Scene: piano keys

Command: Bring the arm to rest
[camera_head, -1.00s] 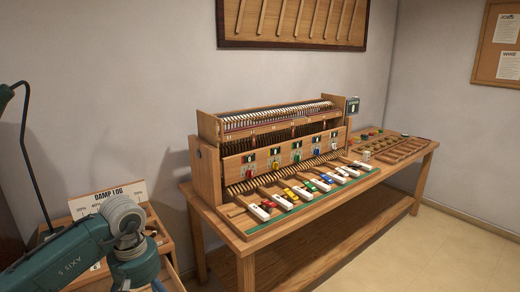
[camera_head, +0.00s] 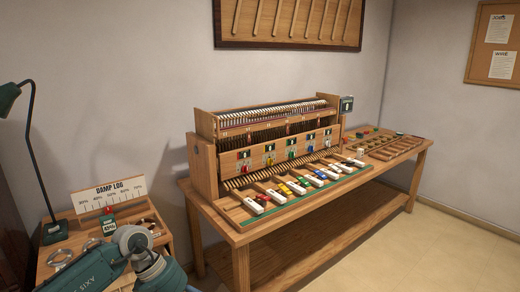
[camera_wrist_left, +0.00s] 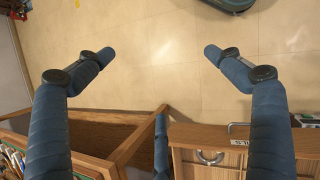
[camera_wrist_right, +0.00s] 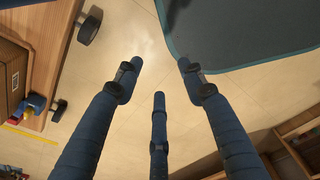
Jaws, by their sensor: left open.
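My left arm (camera_head: 95,272) shows low at the left edge of the head view, in front of the small cabinet. Its gripper is outside that view. In the left wrist view my left gripper (camera_wrist_left: 148,52) is open, its fingers wide apart and empty above the tan floor. A wooden drawer unit (camera_wrist_left: 215,135) lies beyond the fingers at the lower right. In the right wrist view my right gripper (camera_wrist_right: 160,66) has its fingertips apart with nothing between them, over the floor. My right arm is not in the head view.
A wooden bench (camera_head: 330,205) carries a piano action model (camera_head: 270,140) with several white-tipped keys (camera_head: 310,180). A small cabinet (camera_head: 60,255) with a "DAMP LOG" sign (camera_head: 110,195) and a lamp (camera_head: 25,140) stands left. Floor right of the bench is clear.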

